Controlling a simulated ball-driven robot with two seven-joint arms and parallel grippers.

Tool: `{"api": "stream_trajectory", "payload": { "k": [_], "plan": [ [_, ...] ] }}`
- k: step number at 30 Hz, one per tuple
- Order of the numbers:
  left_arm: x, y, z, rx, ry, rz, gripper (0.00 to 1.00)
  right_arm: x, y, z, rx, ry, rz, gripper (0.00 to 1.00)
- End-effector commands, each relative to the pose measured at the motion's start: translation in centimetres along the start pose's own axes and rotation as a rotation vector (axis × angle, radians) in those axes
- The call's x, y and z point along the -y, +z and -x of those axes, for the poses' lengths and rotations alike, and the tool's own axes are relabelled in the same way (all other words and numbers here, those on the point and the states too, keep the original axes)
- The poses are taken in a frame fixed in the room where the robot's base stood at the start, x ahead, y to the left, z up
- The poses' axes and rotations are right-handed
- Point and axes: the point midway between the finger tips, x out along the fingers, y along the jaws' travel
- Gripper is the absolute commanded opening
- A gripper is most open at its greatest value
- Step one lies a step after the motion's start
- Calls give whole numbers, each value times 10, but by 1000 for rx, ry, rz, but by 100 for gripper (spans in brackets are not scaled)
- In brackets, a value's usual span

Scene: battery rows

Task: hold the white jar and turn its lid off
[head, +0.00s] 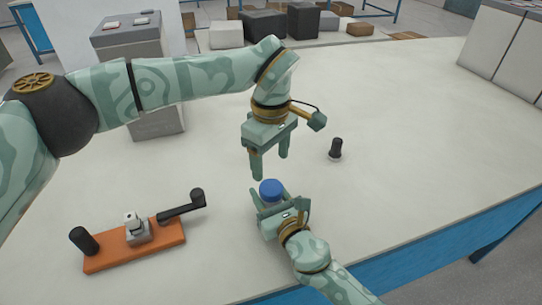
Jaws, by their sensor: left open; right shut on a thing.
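The white jar is mostly hidden by my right gripper (270,212), which is shut on it from the near side. Its blue lid (270,190) shows on top, and the jar looks upright near the front of the table. My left gripper (268,171) is open and points down just above the lid. Its fingertips are apart, and a small gap seems to separate them from the lid.
An orange board (128,250) with a black crank and knob lies at the left front.

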Motion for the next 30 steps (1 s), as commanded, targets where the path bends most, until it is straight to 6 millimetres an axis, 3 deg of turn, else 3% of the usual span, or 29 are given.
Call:
{"api": "stream_trajectory", "payload": {
  "k": [7,21,30],
  "plan": [
    [0,0,-8,3,-2,-184,66,0,-1,0,-1,0,0,0],
    [0,1,-76,2,-2,-186,66,0,0,0,-1,0,0,0],
    [0,0,-80,1,0,-186,66,0,0,0,-1,0,0,0]
  ]
}}
